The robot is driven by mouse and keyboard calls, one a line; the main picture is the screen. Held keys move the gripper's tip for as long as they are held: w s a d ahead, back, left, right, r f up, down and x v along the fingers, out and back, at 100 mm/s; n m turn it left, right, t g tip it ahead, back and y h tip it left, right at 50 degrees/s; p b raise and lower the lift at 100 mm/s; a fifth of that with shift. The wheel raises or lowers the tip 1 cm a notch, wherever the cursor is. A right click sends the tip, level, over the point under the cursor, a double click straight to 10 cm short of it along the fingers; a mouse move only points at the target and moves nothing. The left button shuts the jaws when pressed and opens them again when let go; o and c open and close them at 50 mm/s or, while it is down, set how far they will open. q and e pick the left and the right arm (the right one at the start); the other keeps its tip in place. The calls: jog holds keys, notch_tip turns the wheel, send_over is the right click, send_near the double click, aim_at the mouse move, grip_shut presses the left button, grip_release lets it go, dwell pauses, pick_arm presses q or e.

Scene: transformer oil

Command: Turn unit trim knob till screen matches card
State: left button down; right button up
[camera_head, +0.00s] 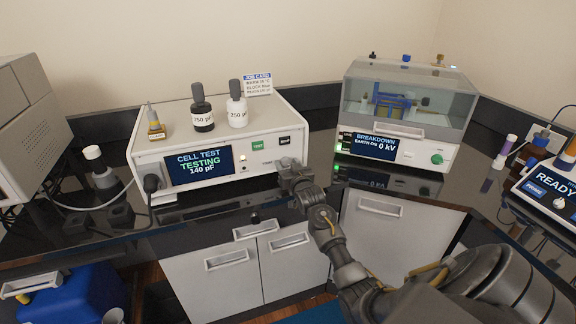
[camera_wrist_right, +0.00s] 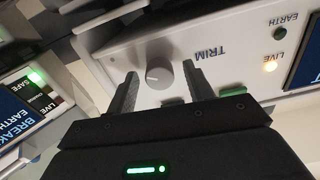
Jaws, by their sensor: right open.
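The cell test unit (camera_head: 222,125) is a white box. Its screen (camera_head: 198,166) reads CELL TEST, TESTING, 140 pF. The job card (camera_head: 258,84) stands behind the unit; its small lines are too blurred to read surely. My right gripper (camera_wrist_right: 160,78) is open, with one finger on each side of the knob and gaps showing. In the head view my right gripper (camera_head: 293,172) is at the unit's front right and hides the knob. My left gripper is out of view.
The breakdown tester (camera_head: 398,150) stands to the right, reading 0 kV. A narrow strip of dark counter (camera_head: 220,208) lies in front.

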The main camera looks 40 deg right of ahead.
jog(key=c, duration=1)
jog(key=m+p, duration=0.2)
jog(key=m, duration=0.3)
jog(key=shift+r+m, duration=0.1)
jog(key=shift+m, duration=0.2)
jog(key=m+p, duration=0.2)
jog(key=m, duration=0.3)
jog(key=shift+m, duration=0.4)
jog(key=shift+d+m, duration=0.1)
jog(key=shift+m, duration=0.2)
jog(key=o, duration=1)
